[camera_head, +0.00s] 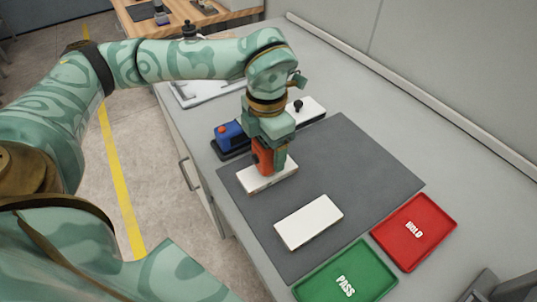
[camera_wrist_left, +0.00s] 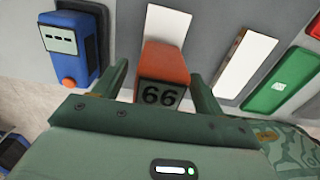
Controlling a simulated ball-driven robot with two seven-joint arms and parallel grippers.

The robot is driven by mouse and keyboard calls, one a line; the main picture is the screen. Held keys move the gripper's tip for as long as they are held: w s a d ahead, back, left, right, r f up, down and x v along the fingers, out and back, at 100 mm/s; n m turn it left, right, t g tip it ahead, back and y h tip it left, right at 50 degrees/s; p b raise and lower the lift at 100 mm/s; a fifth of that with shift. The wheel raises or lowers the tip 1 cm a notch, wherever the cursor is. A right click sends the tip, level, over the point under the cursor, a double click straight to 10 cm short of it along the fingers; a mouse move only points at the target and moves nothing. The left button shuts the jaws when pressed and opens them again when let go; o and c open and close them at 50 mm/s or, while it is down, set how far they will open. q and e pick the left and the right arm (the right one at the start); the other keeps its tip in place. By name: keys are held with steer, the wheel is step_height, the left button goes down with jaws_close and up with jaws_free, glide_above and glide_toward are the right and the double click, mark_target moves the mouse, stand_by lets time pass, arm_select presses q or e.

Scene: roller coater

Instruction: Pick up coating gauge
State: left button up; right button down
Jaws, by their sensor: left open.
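The orange coating gauge (camera_head: 263,158) stands on a white panel (camera_head: 255,183) at the left side of the grey mat. In the left wrist view the gauge (camera_wrist_left: 165,68) shows a dark display reading 66. My left gripper (camera_head: 270,150) is open and comes down from above, with one finger on each side of the gauge. In the left wrist view a gap shows between the gauge and the right finger; contact at the left finger cannot be told. My right gripper is not in view.
A blue device (camera_head: 231,134) sits on a dark base close left of my gripper. A second white panel (camera_head: 309,221) lies on the grey mat (camera_head: 365,185). A green PASS tray (camera_head: 310,292) and a red HOLD tray (camera_head: 445,215) lie at the front right.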

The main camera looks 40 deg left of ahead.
arm_select(q)
steer(key=shift+f, duration=0.9)
steer(key=shift+r, duration=0.1)
steer(key=c, duration=1.3)
steer(key=shift+r, duration=0.15)
